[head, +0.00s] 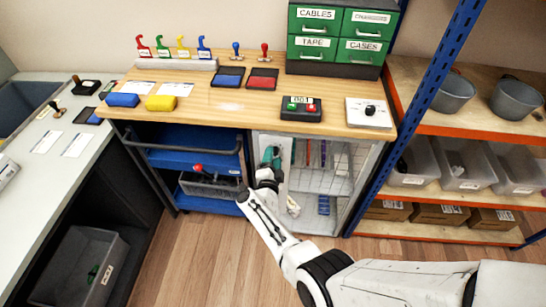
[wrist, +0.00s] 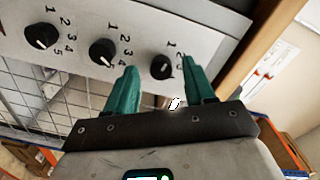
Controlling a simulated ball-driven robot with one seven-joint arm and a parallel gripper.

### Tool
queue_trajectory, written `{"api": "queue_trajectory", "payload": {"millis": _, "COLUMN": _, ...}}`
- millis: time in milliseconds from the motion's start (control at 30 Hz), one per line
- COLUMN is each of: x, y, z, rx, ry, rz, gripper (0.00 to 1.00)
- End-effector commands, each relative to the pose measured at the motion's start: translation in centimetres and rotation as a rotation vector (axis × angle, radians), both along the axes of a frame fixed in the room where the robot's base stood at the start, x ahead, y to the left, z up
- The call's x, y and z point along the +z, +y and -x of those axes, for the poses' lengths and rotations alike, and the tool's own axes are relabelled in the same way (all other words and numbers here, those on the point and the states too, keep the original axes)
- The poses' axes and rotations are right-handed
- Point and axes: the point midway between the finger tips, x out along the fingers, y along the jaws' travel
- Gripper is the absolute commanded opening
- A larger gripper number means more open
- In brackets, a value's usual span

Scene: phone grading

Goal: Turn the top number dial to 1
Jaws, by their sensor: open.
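In the wrist view, a pale panel (wrist: 75,15) carries a row of three black dials, each with printed numbers beside it. They are the left dial (wrist: 40,36), the middle dial (wrist: 102,51) and the right dial (wrist: 161,67). Each has a small white mark, but I cannot tell surely which number it points to. My gripper (wrist: 158,64) is open, its two green fingers on either side of the right dial. I cannot tell whether they touch it. In the head view my gripper (head: 270,156) is at the cabinet under the bench and hides the dials.
The wooden bench (head: 225,100) overhangs the wire-mesh cabinet (head: 335,165). Blue shelving (head: 165,135) stands to its left and an orange-edged rack (head: 460,222) to its right. On the bench, a white plate (head: 357,119) bears a separate black knob (head: 370,110). The wooden floor in front is clear.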

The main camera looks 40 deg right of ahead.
Motion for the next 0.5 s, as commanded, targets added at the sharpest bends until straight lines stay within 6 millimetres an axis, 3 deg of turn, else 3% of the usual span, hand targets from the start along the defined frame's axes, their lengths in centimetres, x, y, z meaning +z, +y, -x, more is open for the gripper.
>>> {"api": "queue_trajectory", "payload": {"millis": 500, "x": 0.4, "y": 6.9, "z": 5.1, "rx": 0.005, "ry": 0.002, "rz": 0.002, "gripper": 0.54}}
